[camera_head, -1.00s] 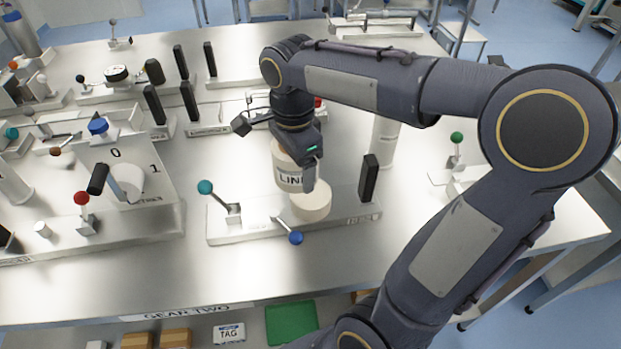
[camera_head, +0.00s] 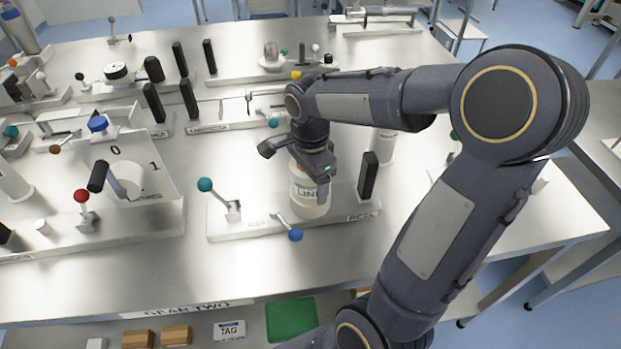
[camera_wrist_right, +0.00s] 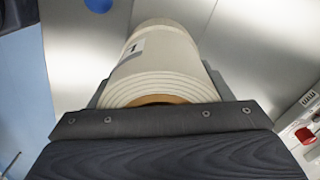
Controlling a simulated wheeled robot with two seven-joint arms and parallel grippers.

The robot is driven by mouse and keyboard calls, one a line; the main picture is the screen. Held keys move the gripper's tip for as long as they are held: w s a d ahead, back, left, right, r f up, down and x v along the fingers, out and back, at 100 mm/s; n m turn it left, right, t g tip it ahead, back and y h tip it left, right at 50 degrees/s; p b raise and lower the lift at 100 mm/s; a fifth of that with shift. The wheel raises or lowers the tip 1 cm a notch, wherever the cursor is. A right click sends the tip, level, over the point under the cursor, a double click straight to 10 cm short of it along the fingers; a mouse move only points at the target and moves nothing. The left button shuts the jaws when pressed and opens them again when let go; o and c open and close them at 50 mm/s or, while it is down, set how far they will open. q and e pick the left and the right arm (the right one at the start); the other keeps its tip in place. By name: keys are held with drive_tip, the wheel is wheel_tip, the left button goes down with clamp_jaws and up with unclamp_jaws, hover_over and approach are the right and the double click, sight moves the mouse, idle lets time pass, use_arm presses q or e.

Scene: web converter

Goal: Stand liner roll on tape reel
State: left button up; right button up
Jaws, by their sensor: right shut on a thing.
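The liner roll (camera_head: 303,192) is a cream cylinder with a label reading "LIN", partly covered by a finger. My right gripper (camera_head: 312,178) is shut on it from above and holds it roughly upright. The right wrist view shows the roll (camera_wrist_right: 160,55) between the dark fingers (camera_wrist_right: 158,118), with layered rings and a brown core at its near end. The tape reel (camera_head: 312,213) is a pale disc on the white base marked "REEL". The roll is over it and hides most of it; I cannot tell whether they touch. My left gripper is not in view.
On the reel's base stand a teal-knobbed lever (camera_head: 205,185), a blue-knobbed lever (camera_head: 295,234) and a black upright block (camera_head: 368,176). A white cylinder (camera_head: 385,145) stands behind. Bare metal table lies in front of the base.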

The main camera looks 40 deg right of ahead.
drive_tip(key=o, duration=1.2)
drive_tip(key=shift+f, duration=0.1)
wheel_tip(320, 180, up, 11)
drive_tip(key=shift+s+a+f+n+t+y+p, duration=0.1)
drive_tip(key=shift+s+a+f+n+t+y, duration=0.75)
drive_tip(key=shift+s+a+n, duration=1.6)
drive_tip(key=shift+s+a+f+n+t+y+p, duration=0.15)
drive_tip(key=shift+s+a+f+n+t+y, duration=0.25)
drive_tip(key=shift+s+a+f+n+t, duration=1.55)
drive_tip(key=shift+s+a+f+n+y+p, duration=0.1)
drive_tip(key=shift+s+a+f+n+y, duration=0.45)
drive_tip(key=shift+s+n, duration=2.8)
drive_tip(key=shift+w+a+r+n, duration=0.15)
drive_tip(key=shift+w+a+n, duration=0.05)
drive_tip(key=shift+w+n, duration=0.9)
